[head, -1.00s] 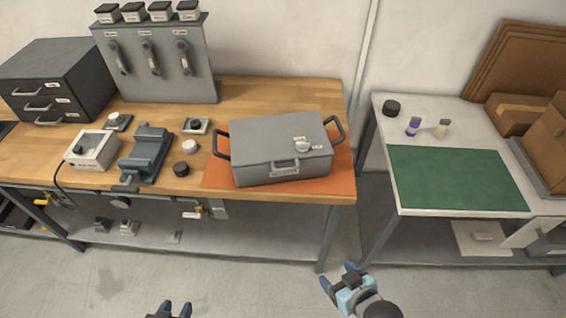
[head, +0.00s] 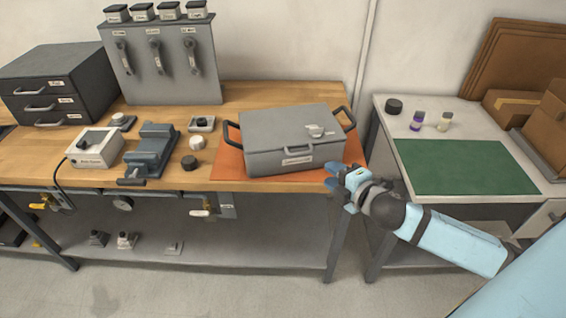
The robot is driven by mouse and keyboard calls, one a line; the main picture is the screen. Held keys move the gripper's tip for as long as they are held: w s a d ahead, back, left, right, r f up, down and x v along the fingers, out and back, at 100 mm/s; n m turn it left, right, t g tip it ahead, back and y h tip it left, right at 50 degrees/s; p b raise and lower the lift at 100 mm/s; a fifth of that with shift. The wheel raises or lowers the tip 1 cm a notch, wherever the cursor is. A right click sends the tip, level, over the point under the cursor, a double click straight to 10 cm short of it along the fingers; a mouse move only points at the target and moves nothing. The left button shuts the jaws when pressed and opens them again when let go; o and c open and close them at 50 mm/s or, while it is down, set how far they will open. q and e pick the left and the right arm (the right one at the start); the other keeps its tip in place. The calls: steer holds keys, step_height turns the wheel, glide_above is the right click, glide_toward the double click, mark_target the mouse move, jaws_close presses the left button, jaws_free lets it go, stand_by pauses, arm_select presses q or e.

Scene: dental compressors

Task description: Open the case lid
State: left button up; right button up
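The grey case (head: 280,158) sits on an orange mat (head: 229,166) near the right end of the wooden workbench. Its lid (head: 285,124) is shut, with a small latch-like fitting on top at the right. A front handle and label face me, and black handles stick out at both sides. My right gripper (head: 332,176) is in front of the bench's right end, just right of and below the case's front right corner, apparently apart from it. Its blue fingers point left and look spread, with nothing between them. My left gripper is out of view.
A vise (head: 151,152), a white control box (head: 96,147) and small round parts stand left of the case. A grey drawer unit (head: 60,85) and tool panel (head: 163,62) stand behind. A white table with a green mat (head: 465,167) is at the right, beyond a gap.

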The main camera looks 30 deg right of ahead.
mark_target(300, 154)
steer(key=p+x, duration=0.1)
steer(key=x, duration=1.2)
steer(key=shift+w+d+f, duration=0.1)
steer(key=shift+w+f, duration=0.1)
steer(key=shift+w, duration=0.05)
steer(key=shift+c, duration=0.5)
jaws_close()
